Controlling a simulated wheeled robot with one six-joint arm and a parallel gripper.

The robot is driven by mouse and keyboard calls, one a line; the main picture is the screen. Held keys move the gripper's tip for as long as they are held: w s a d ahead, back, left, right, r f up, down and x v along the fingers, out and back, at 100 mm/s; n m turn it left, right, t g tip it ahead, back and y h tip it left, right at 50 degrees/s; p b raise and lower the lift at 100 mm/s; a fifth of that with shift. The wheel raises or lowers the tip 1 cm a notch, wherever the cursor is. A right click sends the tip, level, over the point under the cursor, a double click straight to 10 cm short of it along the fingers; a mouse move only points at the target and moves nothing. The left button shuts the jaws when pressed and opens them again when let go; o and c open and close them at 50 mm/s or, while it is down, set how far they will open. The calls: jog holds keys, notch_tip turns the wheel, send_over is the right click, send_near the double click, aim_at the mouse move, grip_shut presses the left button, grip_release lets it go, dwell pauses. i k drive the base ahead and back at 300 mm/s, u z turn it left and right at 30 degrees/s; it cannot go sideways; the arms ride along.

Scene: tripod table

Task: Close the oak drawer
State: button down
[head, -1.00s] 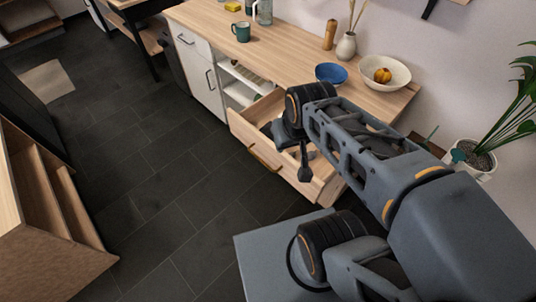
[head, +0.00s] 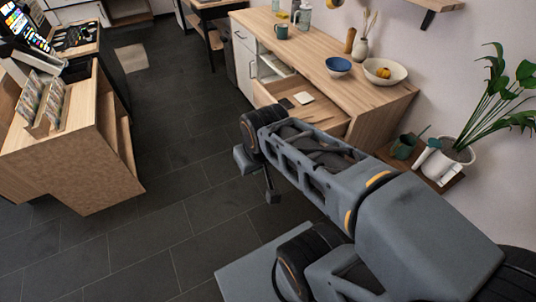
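The oak drawer (head: 263,95) sits in the light wood counter unit (head: 297,50) and is pulled open. Its inside shows, with a dark flat item (head: 286,103) and a white flat item (head: 303,98) in it. My arm hides most of the drawer's front, and its handle is not visible. My gripper (head: 258,178) hangs below the arm's far end, over the dark floor, left of and in front of the drawer in the picture. It looks apart from the drawer. Its fingers are too small and dark to tell open from shut.
A white bowl (head: 385,78) and a blue bowl (head: 338,67) stand on the counter. A potted plant (head: 455,152) is at the right. A wood unit with display cards (head: 90,150) stands at the left. The dark floor (head: 170,200) between is clear.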

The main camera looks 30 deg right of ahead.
aim_at(323, 106)
jog(key=u, duration=0.9)
jog(key=i, duration=0.75)
jog(key=z, duration=0.75)
